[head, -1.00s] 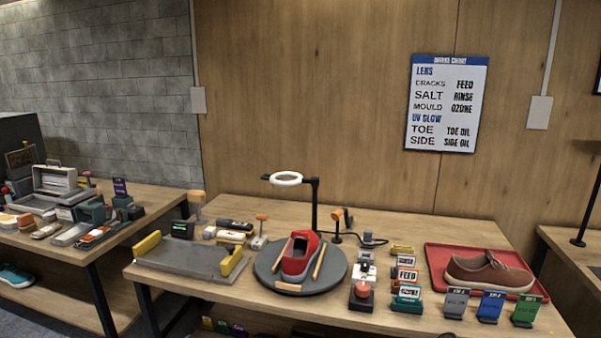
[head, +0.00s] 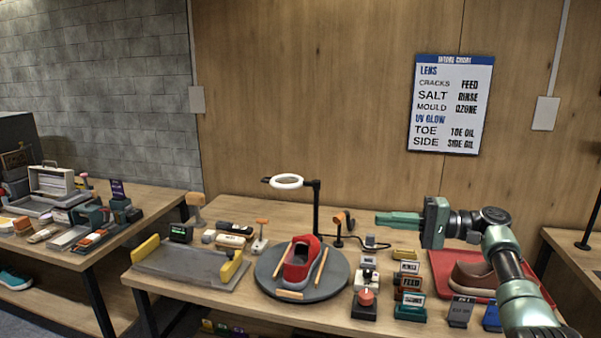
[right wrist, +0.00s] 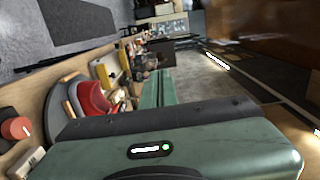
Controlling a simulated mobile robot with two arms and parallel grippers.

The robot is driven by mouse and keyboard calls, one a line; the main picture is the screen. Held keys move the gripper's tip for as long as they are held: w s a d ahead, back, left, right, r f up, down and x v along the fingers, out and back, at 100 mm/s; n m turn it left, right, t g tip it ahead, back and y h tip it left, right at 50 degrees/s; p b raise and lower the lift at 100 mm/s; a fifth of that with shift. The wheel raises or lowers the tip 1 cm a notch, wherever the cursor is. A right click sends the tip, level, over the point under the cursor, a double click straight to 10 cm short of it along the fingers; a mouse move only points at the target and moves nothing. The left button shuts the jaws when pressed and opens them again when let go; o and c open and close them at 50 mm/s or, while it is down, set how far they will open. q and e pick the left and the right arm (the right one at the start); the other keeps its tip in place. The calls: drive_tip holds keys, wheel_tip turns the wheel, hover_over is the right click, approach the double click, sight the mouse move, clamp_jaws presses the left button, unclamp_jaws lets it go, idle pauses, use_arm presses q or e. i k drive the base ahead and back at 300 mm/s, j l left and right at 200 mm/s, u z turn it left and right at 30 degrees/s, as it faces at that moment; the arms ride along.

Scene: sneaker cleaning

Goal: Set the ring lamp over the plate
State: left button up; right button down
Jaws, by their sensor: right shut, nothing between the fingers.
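The ring lamp (head: 287,182) is a white ring on a black arm and post (head: 316,207). The post stands at the back of the round grey plate (head: 335,287), and the ring hangs above its back part. A red sneaker (head: 301,262) sits on the plate between wooden strips; both also show in the right wrist view, the sneaker (right wrist: 92,100) at the left. My right gripper (head: 378,219) is shut and empty, pointing left in the air to the right of the lamp post. My left gripper is not in view.
A small orange-ended tool (head: 344,222) stands between post and gripper. Labelled blocks (head: 410,283) and a red-topped piece (head: 365,297) stand right of the plate. A red tray (head: 441,262) with a brown shoe (head: 470,276) lies below my right arm. A grey tray (head: 190,262) is at left.

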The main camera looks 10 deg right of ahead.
sight(316, 184)
drive_tip(key=i, duration=1.85)
